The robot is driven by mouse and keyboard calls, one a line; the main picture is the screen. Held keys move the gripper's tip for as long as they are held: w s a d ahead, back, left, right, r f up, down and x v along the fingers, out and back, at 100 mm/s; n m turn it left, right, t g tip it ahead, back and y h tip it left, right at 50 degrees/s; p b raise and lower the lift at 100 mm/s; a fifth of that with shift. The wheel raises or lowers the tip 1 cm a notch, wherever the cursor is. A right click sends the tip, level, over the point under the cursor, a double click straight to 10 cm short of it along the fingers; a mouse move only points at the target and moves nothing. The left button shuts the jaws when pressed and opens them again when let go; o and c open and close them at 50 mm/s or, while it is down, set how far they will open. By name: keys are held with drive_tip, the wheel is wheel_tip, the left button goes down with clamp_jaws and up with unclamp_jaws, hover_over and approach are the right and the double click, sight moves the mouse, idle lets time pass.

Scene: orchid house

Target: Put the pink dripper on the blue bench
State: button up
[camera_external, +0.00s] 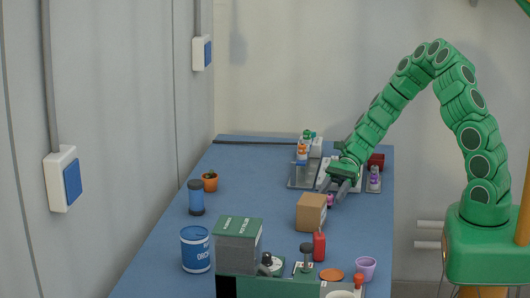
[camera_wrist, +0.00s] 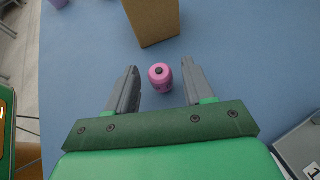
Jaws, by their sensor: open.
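The pink dripper (camera_wrist: 160,78) stands on the blue bench (camera_wrist: 80,50), seen from above in the wrist view. In the external view, my gripper (camera_external: 341,187) reaches down over the far part of the blue bench (camera_external: 260,165). There the pink dripper (camera_external: 330,200) shows only partly below the fingers.
A cardboard box (camera_external: 311,212) stands just in front of the dripper; it also shows in the wrist view (camera_wrist: 152,20). Trays with small bottles (camera_external: 303,172) lie behind my gripper. A blue jar (camera_external: 196,197) and potted plant (camera_external: 210,182) stand left.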

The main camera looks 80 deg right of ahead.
drive_tip(key=shift+r, duration=0.1)
drive_tip(key=v, duration=1.1)
drive_tip(key=shift+s+d, duration=0.15)
drive_tip(key=shift+d, duration=0.2)
drive_tip(key=s+a+r+n+g+h, duration=0.2)
drive_tip(key=s+a+r+n+g, duration=0.15)
drive_tip(key=a+r+n, duration=0.5)
drive_tip(key=s+a+r+n+g+h, duration=0.25)
drive_tip(key=s+a+r+n, duration=0.2)
drive_tip(key=a, duration=0.65)
drive_tip(key=s+r+n+h, duration=0.2)
drive_tip(key=s+n+h, duration=0.1)
drive_tip(key=s, duration=0.6)
drive_tip(key=s+r+n+h, duration=0.3)
drive_tip(key=s+n, duration=0.3)
drive_tip(key=s, duration=0.3)
drive_tip(key=shift+s+a+g+h, duration=0.2)
drive_tip(key=shift+s+g+h, duration=0.1)
drive_tip(key=shift+h, duration=0.35)
